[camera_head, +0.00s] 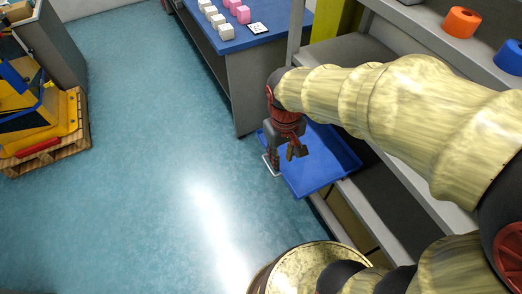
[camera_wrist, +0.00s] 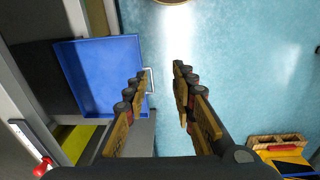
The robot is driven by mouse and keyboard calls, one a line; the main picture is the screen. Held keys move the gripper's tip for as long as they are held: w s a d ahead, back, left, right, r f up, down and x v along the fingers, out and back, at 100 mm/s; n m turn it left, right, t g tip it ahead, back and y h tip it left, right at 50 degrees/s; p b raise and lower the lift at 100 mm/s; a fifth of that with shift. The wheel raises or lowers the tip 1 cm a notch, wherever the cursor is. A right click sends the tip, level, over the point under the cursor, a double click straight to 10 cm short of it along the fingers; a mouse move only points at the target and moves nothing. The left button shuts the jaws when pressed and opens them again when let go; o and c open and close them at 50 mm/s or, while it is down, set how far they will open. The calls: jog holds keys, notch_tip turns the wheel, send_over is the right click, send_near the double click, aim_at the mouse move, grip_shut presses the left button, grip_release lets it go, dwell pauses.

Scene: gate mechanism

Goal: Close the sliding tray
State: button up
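The sliding tray (camera_head: 335,160) is a shallow blue tray that sticks out of the grey shelf unit over the floor. In the wrist view the tray (camera_wrist: 85,68) is at the left. Its thin pale handle (camera_head: 271,167) is on the outer edge; it also shows in the wrist view (camera_wrist: 151,80), close to the left finger. My gripper (camera_head: 291,152) is in front of part of the tray near the handle. In the wrist view my gripper (camera_wrist: 162,75) has its fingers apart with nothing held between them. I cannot tell whether a finger touches the handle.
A blue-topped table (camera_head: 235,40) with white and pink cubes stands behind the tray. Orange (camera_head: 461,22) and blue (camera_head: 510,57) rings sit on the upper shelf. A pallet (camera_head: 50,150) with yellow items is at far left. The teal floor between is clear.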

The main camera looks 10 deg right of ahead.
jog(key=w+a+f+n, duration=0.1)
jog(key=w+f, duration=0.2)
jog(key=f, duration=0.1)
jog(key=w+a+f+n+g, duration=0.1)
jog(key=w+f+n, duration=0.1)
jog(key=f, duration=0.1)
jog(key=w+f+n+h, duration=0.1)
jog(key=w+f, duration=0.2)
jog(key=f, duration=0.1)
jog(key=shift+w+a+f+g, duration=0.35)
jog(key=shift+a+g, duration=0.05)
jog(key=c, duration=0.5)
jog(key=w+a+f+n, duration=0.1)
jog(key=w+f+n, duration=0.1)
jog(key=w+f, duration=0.1)
jog(key=w+f+n, duration=0.2)
jog(key=f, duration=0.4)
jog(key=w+a+f+n+h, duration=0.1)
jog(key=w+f+n, duration=0.2)
jog(key=f, duration=0.2)
jog(key=shift+w+a, duration=0.3)
grip_shut()
jog(key=w+a+n+t, duration=0.1)
jog(key=w+n+t, duration=0.1)
jog(key=w+n, duration=0.6)
jog(key=w+d+f+b, duration=0.2)
jog(key=d+f+b, duration=0.3)
jog(key=f, duration=0.5)
jog(key=shift+d+m, duration=0.3)
jog(key=shift+d, duration=0.25)
